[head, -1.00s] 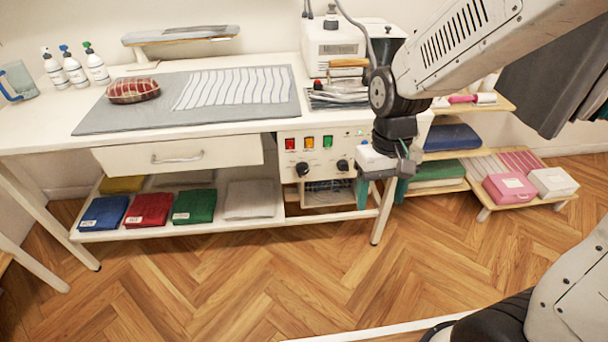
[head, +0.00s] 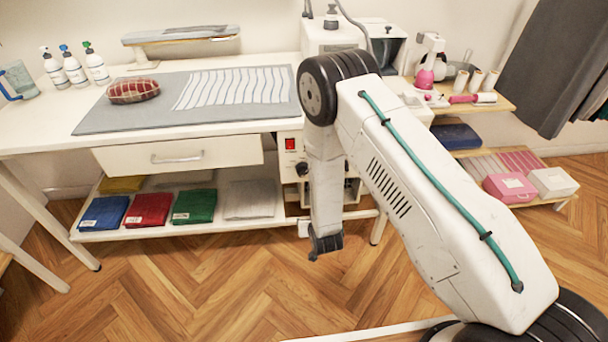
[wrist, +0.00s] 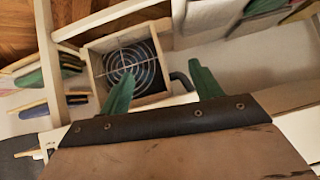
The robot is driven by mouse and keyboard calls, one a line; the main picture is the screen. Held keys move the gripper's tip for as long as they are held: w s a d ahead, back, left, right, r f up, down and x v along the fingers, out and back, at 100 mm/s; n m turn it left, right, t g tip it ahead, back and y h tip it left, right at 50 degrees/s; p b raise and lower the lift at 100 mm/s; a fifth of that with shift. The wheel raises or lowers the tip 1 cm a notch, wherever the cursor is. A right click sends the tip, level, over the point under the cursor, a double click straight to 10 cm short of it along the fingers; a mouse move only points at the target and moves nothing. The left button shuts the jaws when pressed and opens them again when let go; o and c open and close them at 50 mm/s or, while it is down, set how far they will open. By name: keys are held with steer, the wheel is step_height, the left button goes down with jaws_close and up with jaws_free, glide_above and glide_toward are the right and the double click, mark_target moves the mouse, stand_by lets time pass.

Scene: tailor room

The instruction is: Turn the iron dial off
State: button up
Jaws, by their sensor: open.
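The white control panel (head: 291,157) is at the front of the workbench in the head view. Its left black dial (head: 302,168) shows below a red light (head: 290,143); my arm covers the rest of the panel. I cannot tell which way the dial points. My gripper (wrist: 163,88) is open in the wrist view, with green fingers apart and nothing seen held. A dark curved piece (wrist: 182,79) shows between the fingers; I cannot tell what it is. In the head view my gripper is mostly hidden behind my arm, low in front of the bench.
An open box with a round wire grille (wrist: 128,68) lies beyond the fingers in the wrist view. The bench drawer (head: 178,156) is left of the panel. Folded cloths (head: 194,206) lie on the lower shelf. The wooden floor (head: 200,290) in front is clear.

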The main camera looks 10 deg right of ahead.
steer(key=w+r+t, duration=0.3)
steer(key=w+t, duration=0.1)
steer(key=m+t, duration=0.1)
steer(key=t, duration=0.3)
glide_toward(304, 173)
steer(key=w, duration=0.9)
steer(key=shift+w+a+f, duration=0.2)
steer(key=shift+w+a, duration=0.1)
steer(key=shift+w, duration=0.1)
steer(key=c, duration=1)
